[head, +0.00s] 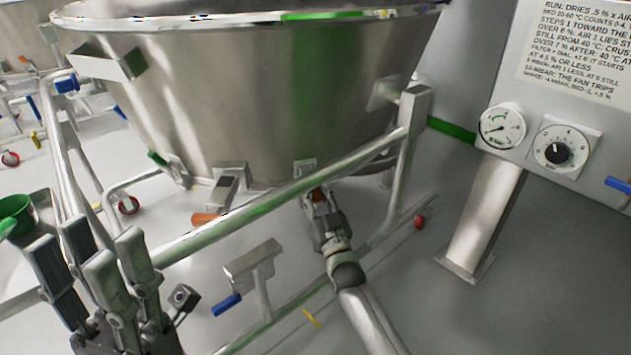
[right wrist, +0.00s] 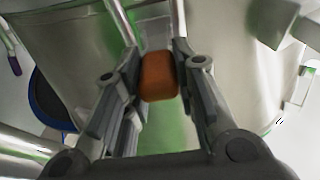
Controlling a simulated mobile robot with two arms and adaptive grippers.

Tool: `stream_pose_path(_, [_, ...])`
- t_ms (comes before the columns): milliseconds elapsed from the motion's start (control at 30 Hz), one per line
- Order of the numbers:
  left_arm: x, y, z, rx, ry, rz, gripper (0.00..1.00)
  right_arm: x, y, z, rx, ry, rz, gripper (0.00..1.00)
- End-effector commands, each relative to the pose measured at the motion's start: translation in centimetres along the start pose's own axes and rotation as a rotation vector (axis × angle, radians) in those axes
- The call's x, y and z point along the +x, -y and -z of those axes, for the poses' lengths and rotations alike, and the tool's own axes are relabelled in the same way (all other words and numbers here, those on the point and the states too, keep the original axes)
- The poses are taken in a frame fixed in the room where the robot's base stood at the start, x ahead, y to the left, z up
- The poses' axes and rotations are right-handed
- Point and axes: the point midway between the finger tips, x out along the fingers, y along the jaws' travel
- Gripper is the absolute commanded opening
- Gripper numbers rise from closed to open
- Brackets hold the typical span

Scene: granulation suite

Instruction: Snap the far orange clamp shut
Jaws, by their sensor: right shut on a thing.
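One orange clamp handle (head: 318,194) is low on the steel bowl (head: 240,95), right of centre in the head view. My right gripper (head: 321,203) is shut on it. In the right wrist view the orange grip (right wrist: 159,76) sits between the fingertips (right wrist: 160,72) of that gripper, in front of the bowl wall. Another orange clamp (head: 207,219), with a steel lever, sticks out from the bowl's lower edge further left, with no gripper on it. My left gripper (head: 88,272) is open and empty at lower left, away from both clamps.
A tubular steel frame (head: 290,195) runs around the bowl, with a rail close to my right arm. A blue-handled pedal (head: 227,304) is low in the middle. A panel with a gauge (head: 502,126) and a dial (head: 558,151) stands at right. A green container (head: 15,212) is at far left.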

Motion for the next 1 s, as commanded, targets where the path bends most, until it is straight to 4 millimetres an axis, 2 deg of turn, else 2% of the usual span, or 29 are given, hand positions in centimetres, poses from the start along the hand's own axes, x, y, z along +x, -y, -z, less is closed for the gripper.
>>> stream_pose_path(33, [0.56, 0.00, 0.16, -0.002, 0.014, 0.004, 0.40, 0.29, -0.07, 0.78, -0.001, 0.009, -0.001, 0.00])
stream_pose_path(533, [0.14, -0.01, 0.38, -0.004, 0.032, 0.013, 0.40, 0.13, -0.05, 0.48, -0.001, 0.033, 0.000, 0.00])
stream_pose_path(567, [0.14, -0.01, 0.38, -0.004, 0.032, 0.013, 0.40, 0.13, -0.05, 0.48, -0.001, 0.033, 0.000, 0.29])
stream_pose_path(700, [0.13, -0.02, 0.37, -0.004, 0.033, 0.013, 0.40, 0.10, -0.04, 0.43, -0.001, 0.034, 0.000, 0.47])
stream_pose_path(1000, [0.21, 0.00, 0.40, -0.004, 0.030, 0.013, 0.40, 0.00, -0.01, 0.33, 0.000, 0.036, 0.000, 0.48])
